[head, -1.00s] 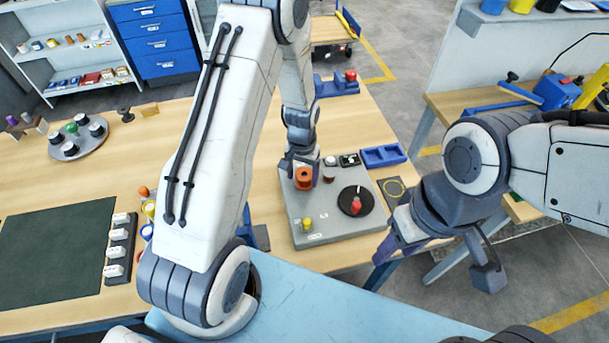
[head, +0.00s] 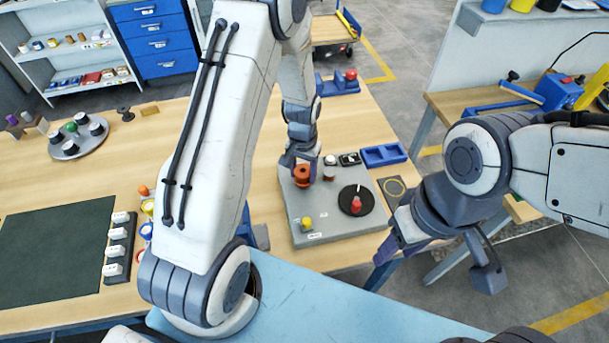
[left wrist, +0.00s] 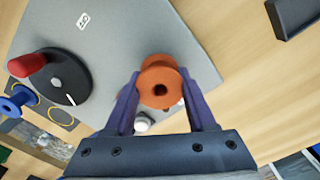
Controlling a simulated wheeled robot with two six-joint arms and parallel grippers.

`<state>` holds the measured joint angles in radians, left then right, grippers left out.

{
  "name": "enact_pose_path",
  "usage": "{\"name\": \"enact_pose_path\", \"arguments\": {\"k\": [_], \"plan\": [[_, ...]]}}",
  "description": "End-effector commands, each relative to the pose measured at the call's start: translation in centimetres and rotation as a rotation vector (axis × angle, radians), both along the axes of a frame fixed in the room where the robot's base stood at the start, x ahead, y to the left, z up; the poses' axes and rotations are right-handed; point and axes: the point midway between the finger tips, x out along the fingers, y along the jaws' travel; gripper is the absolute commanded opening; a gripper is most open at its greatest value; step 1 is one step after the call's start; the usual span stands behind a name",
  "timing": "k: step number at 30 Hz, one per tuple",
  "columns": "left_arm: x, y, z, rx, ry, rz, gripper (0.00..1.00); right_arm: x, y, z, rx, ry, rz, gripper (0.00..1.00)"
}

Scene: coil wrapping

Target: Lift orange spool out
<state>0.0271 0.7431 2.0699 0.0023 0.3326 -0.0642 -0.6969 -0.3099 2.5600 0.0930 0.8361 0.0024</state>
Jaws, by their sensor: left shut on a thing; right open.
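The orange spool (head: 302,175) is at the back left of the grey plate (head: 325,226). My left gripper (head: 301,163) reaches down from above and is shut on it. In the left wrist view, the spool (left wrist: 160,87) sits between the two purple fingers (left wrist: 160,102), its end with a dark centre hole facing the camera. I cannot tell whether its underside is clear of the plate. My right gripper (head: 385,250) is open and empty, off the plate's right side near the table edge.
A black disc (head: 348,208) with a red handle (head: 356,205) is on the plate, with a yellow knob (head: 307,223) at the front. A blue tray (head: 384,155) lies behind right. Bare table lies left of the plate.

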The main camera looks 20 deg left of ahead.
Motion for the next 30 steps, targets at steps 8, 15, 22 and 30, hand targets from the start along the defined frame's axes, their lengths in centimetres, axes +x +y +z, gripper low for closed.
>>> {"name": "enact_pose_path", "arguments": {"k": [8,15,22,30], "plan": [[-0.1,-0.8,3.6,0.003,-0.014,-0.004,0.01,0.0,0.0,-1.6,0.000,0.000,0.000,0.50],[-2.4,-5.8,6.5,0.001,-0.012,-0.010,0.00,0.0,0.0,-3.2,0.000,0.000,0.001,0.50],[-4.2,-9.3,8.9,0.001,-0.008,-0.006,0.00,0.0,0.0,-4.0,0.000,0.000,0.001,0.50],[-4.9,-10.5,9.9,0.001,-0.005,-0.001,0.00,0.0,0.0,-4.3,0.000,0.000,0.001,0.50]]}}
